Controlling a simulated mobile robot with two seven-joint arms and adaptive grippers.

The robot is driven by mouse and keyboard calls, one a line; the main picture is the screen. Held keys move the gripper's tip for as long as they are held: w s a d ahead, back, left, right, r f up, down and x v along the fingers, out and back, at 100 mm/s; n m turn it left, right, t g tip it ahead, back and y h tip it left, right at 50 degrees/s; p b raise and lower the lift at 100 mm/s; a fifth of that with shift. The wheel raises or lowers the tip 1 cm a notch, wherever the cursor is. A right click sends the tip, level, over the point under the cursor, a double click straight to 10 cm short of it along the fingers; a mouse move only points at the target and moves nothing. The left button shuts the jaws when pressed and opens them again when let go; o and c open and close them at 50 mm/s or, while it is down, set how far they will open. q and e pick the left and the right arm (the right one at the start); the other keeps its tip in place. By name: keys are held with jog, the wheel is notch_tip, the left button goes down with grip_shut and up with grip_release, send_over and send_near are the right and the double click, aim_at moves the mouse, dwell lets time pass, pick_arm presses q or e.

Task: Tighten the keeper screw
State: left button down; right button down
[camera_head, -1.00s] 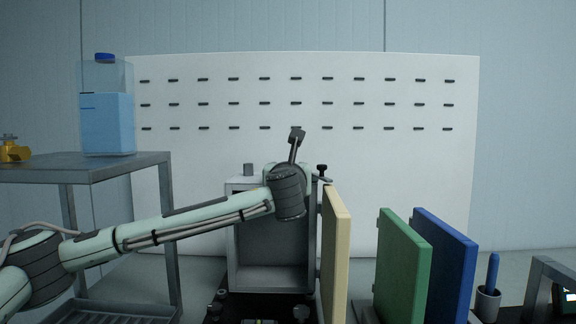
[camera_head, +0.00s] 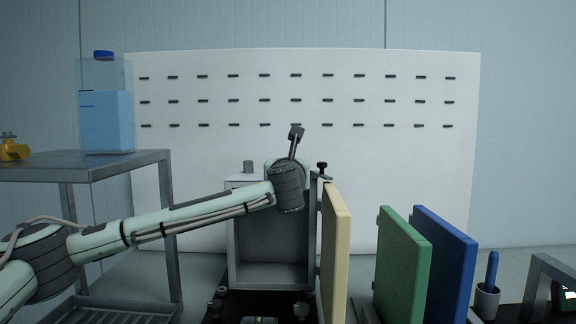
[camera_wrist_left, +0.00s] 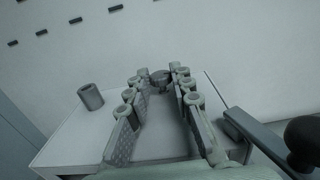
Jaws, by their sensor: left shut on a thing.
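My left arm reaches in from the left to the top of an open grey box (camera_head: 272,275); its gripper is hidden behind my wrist in the head view. In the left wrist view my left gripper (camera_wrist_left: 160,82) has its fingertips closed around a small dark round head, apparently the keeper screw (camera_wrist_left: 160,75), above the box's pale top. The fingers hide most of it, so its seating cannot be told. My right gripper is not in view.
A grey cylinder (camera_head: 248,166) stands on the box top. A black-knobbed lever (camera_head: 322,167) is at its right, close to my gripper. Cream (camera_head: 336,255), green (camera_head: 402,265) and blue (camera_head: 445,260) panels stand to the right. A shelf (camera_head: 90,168) stands left.

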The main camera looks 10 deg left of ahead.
pick_arm(q)
jog(key=m+h, duration=0.1)
jog(key=h, duration=0.1)
jog(key=a+m+h, duration=0.1)
jog(key=m+h, duration=0.1)
jog(key=shift+h, duration=0.4)
jog(key=shift+m+h, duration=0.9)
jog(key=shift+h, duration=0.5)
jog(key=c, duration=1.3)
grip_release()
jog(key=shift+s, duration=0.1)
jog(key=v, duration=1.1)
jog(key=shift+s, duration=0.4)
jog(key=shift+c, duration=0.3)
